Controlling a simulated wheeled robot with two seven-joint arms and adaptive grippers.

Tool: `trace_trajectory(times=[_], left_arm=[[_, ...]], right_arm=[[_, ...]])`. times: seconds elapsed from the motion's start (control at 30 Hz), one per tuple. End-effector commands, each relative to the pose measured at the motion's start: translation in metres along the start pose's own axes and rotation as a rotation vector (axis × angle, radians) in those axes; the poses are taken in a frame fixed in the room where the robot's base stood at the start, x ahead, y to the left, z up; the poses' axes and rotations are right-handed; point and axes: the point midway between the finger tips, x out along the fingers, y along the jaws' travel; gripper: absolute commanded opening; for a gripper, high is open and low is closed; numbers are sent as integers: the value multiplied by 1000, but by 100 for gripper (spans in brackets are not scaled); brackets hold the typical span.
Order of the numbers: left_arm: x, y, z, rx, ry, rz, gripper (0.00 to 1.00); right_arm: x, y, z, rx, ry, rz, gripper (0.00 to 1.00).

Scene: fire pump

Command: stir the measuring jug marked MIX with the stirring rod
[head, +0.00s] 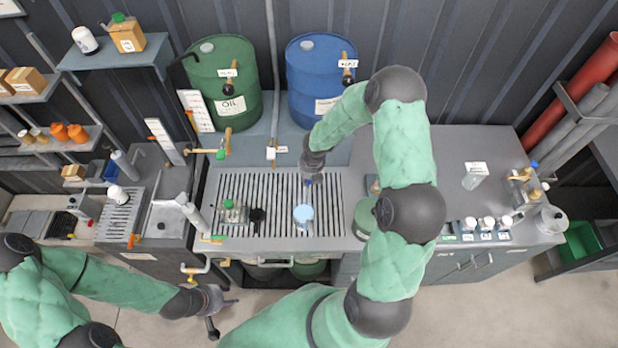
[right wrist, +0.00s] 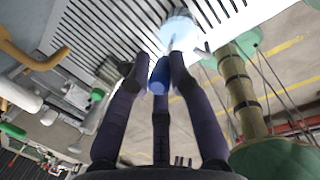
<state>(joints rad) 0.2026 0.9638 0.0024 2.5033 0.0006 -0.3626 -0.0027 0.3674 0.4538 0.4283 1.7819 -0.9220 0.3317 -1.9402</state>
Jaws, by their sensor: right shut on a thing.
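A measuring jug (head: 303,215) with pale blue showing at its top stands on the slatted grate; no MIX mark is readable on it. It also shows in the right wrist view (right wrist: 180,30), just beyond my fingertips. My right gripper (head: 309,176) is above and behind the jug, pointing down. In the right wrist view its fingers (right wrist: 160,68) are closed around a blue end piece, which looks like the handle of the stirring rod (right wrist: 159,77). The rest of the rod is hidden. My left gripper (head: 224,312) is low at the front left, its fingers spread and empty.
The grate (head: 275,187) also holds a clear container with a green top (head: 234,212) and a small black item (head: 257,216). A green drum (head: 226,85) and a blue drum (head: 318,80) stand behind. A green round object (head: 364,218) is right of the jug.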

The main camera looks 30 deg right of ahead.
Motion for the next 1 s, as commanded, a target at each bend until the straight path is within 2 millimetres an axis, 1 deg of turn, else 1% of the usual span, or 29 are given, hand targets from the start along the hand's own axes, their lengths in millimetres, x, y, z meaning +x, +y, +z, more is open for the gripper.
trace_trajectory(times=[0.17,0.63,0.77,1.0], left_arm=[[0,0,0,0,0,0,40],[0,0,0,0,0,0,40],[0,0,0,0,0,0,40],[0,0,0,0,0,0,40]], right_arm=[[-7,1,2,-1,-3,1,0],[-45,5,6,-1,-2,0,0],[-50,5,6,0,0,0,0],[-50,5,6,0,0,0,0]])
